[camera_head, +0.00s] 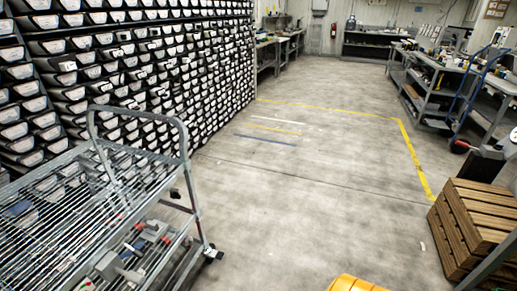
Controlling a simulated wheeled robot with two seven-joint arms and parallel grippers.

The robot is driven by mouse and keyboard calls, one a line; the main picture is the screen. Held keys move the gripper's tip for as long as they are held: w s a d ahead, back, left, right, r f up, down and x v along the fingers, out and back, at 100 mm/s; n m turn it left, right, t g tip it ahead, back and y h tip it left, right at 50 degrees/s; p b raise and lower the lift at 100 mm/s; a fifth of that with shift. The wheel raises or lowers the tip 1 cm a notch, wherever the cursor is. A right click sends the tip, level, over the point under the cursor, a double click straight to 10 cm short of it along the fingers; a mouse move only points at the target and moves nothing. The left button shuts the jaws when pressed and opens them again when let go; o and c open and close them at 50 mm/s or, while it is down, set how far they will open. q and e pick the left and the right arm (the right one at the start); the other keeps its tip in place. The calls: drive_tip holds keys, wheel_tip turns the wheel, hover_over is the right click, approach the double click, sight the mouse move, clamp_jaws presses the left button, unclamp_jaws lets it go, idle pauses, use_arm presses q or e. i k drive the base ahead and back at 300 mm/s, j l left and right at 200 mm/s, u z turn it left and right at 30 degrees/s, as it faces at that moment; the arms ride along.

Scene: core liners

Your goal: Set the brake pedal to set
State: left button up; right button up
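A grey metal wire-shelf cart (140,130) with a looped push handle stands at the left. Neither of my grippers is in view.
A wall of labelled drawers (130,70) stands behind the cart. Stacked wooden crates (475,222) are at the right, and a yellow-orange object (355,285) is cut off at the bottom edge. Workbenches (440,85) are at the back right. The middle floor (310,170) is clear.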

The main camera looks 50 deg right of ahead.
sight(218, 254)
drive_tip(key=z, duration=1.1)
